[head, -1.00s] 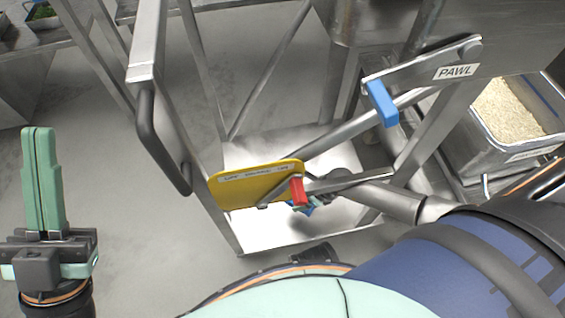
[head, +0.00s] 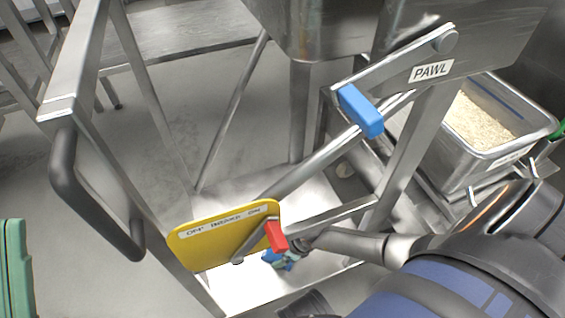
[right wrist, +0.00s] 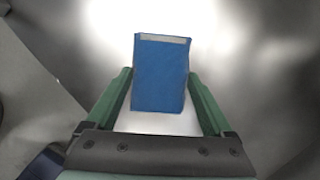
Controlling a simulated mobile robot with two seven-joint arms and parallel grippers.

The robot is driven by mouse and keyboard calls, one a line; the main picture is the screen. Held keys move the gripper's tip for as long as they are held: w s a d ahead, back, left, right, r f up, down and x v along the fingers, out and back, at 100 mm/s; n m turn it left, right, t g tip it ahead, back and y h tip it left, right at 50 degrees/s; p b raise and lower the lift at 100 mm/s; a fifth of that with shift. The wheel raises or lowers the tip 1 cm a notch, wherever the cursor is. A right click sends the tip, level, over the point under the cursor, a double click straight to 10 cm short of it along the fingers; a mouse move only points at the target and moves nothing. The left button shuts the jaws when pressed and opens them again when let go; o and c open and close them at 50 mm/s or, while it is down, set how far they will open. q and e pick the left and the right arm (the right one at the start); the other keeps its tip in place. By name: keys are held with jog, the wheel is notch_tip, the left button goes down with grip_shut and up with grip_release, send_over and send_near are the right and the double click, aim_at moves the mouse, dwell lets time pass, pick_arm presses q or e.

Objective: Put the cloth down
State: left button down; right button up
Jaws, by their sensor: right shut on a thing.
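The blue cloth (right wrist: 160,75) is a flat, folded-looking rectangle with a pale strip along its top edge in the right wrist view. My right gripper (right wrist: 160,88) is shut on it, one green finger at each side. In the head view my right gripper (head: 287,262) is low inside the steel frame, just below the red tab, and a bit of blue shows there. Most of the cloth is hidden in that view. Whether it touches the bright plate beneath is not clear. My left gripper (head: 15,270) is at the left edge, partly cut off, its green fingers together and empty.
A yellow labelled plate (head: 222,238) and red tab (head: 276,236) are close to my right gripper. A blue-ended PAWL lever (head: 362,110) is above. A steel bin (head: 478,158) of rice stands at right. A black handle (head: 85,195) is at left. The bright steel plate (head: 255,290) looks largely bare.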

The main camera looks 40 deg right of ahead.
pick_arm(q)
jog(key=shift+r, duration=0.1)
pick_arm(e)
jog(key=shift+r, duration=0.1)
jog(key=o, duration=0.9)
pick_arm(q)
notch_tip(320, 180, up, 9)
jog(key=p, duration=0.7)
jog(key=shift+s+a+f+h+p, duration=0.2)
jog(key=shift+a+h+p, duration=0.2)
jog(key=shift+a, duration=0.05)
pick_arm(e)
jog(key=v, duration=1.2)
pick_arm(q)
jog(key=shift+a+t, duration=0.1)
jog(key=shift+t, duration=0.2)
